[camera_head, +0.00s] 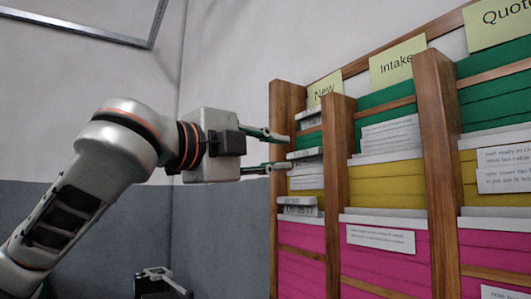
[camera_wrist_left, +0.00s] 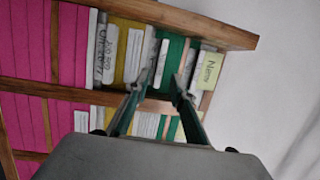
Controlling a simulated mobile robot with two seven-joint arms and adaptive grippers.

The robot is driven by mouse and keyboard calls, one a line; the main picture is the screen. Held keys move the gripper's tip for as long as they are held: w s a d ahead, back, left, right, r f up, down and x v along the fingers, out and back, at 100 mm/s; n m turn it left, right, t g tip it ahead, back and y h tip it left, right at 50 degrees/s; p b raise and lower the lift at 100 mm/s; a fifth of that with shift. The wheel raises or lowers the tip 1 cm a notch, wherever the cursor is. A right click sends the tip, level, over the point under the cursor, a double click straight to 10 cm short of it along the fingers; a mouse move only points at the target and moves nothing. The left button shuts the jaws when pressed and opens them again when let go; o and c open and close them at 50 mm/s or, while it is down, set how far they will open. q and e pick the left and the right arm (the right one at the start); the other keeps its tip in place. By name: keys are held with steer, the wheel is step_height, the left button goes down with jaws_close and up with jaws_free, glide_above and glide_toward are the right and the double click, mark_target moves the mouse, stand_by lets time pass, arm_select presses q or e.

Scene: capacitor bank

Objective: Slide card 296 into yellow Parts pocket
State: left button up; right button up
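My left gripper (camera_head: 291,151) reaches from the left to the rack's leftmost column. Its two fingers are apart, one above the other, with no card clearly between them. In the left wrist view the open fingers (camera_wrist_left: 157,72) point at the green and yellow pockets. Yellow pockets show in the left column (camera_head: 307,183), middle column (camera_head: 388,191) and right column (camera_head: 502,192). No column label reading Parts is in view. White cards stand in the left column; one card (camera_head: 305,154) is by the lower fingertip. I cannot read 296 on any card. A dark gripper-like part (camera_head: 160,284), perhaps my right gripper, shows at the bottom.
Wooden dividers (camera_head: 434,150) separate the columns. Labels read New (camera_head: 324,89), Intake (camera_head: 397,62) and Quote (camera_head: 499,22). Green pockets (camera_head: 385,101) are above the yellow, pink pockets (camera_head: 383,265) below. Bare wall with free room lies left of the rack.

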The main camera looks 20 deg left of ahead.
mark_target(302, 154)
arm_select(q)
steer(key=p+x, duration=0.1)
steer(key=x, duration=0.3)
steer(key=shift+w+d+r, duration=0.1)
steer(key=shift+w+d, duration=0.05)
steer(key=shift+w, duration=0.15)
steer(key=shift+w+d+p, duration=0.15)
steer(key=shift+w+p, duration=0.15)
steer(key=shift+w, duration=0.05)
steer(key=shift+w+d+r, duration=0.1)
steer(key=shift+w, duration=0.35)
steer(key=shift+w+d+p, duration=0.15)
steer(key=shift+w+p, duration=0.05)
steer(key=shift+p, duration=0.1)
arm_select(e)
steer(key=shift+d+r+h, duration=0.3)
steer(key=shift+d+r, duration=0.2)
steer(key=shift+d, duration=0.35)
steer(key=shift+a, duration=0.1)
